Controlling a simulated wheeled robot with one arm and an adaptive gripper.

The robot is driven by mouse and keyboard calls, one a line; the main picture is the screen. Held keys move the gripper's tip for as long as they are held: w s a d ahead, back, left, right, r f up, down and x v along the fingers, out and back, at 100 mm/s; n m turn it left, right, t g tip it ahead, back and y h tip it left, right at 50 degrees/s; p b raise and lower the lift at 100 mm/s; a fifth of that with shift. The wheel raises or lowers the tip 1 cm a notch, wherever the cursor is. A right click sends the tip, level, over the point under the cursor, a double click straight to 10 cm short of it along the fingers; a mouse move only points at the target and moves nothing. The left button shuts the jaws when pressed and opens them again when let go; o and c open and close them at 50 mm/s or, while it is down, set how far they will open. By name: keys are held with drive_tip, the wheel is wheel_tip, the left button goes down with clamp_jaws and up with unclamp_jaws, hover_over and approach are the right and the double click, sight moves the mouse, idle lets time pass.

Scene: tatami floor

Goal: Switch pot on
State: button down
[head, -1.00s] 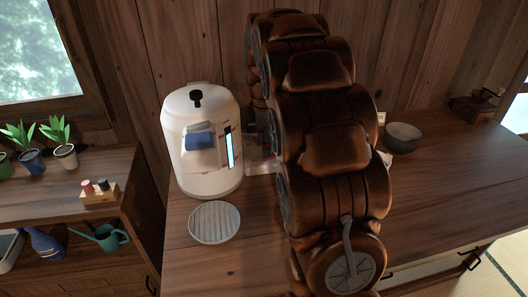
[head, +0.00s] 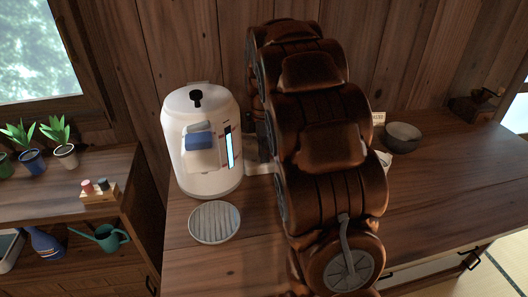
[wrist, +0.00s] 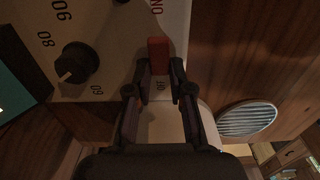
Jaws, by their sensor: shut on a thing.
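The white pot (head: 200,140) stands upright on the wooden counter in the head view, with a black lid knob and a blue-fronted part. In the wrist view, its pale panel (wrist: 120,65) carries a black dial (wrist: 75,63) marked 60, 80 and 90. In the head view my arm hides the gripper and the switch.
A round ribbed grey plate (head: 214,222) lies in front of the pot; it also shows in the wrist view (wrist: 246,119). A dark bowl (head: 403,137) stands to the right. Potted plants (head: 60,140) and a teal watering can (head: 108,238) are on shelves at left.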

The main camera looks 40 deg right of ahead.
drive_tip(key=shift+y, duration=0.3)
drive_tip(key=shift+s+d+r+t+y+b, duration=0.15)
drive_tip(key=shift+t+y+b, duration=0.25)
drive_tip(key=shift+y, duration=0.3)
drive_tip(key=shift+w+d+t+y+b, duration=0.15)
drive_tip(key=shift+t+y+b, duration=0.2)
drive_tip(key=shift+y, duration=0.35)
drive_tip(key=shift+s, duration=0.1)
drive_tip(key=shift+d+r+y+b, duration=0.1)
drive_tip(key=shift+d+y+b, duration=0.05)
drive_tip(key=shift+y+b, duration=0.2)
drive_tip(key=c, duration=1)
unclamp_jaws()
drive_tip(key=shift+c, duration=0.2)
drive_tip(key=v, duration=1.2)
drive_tip(key=shift+s, duration=0.25)
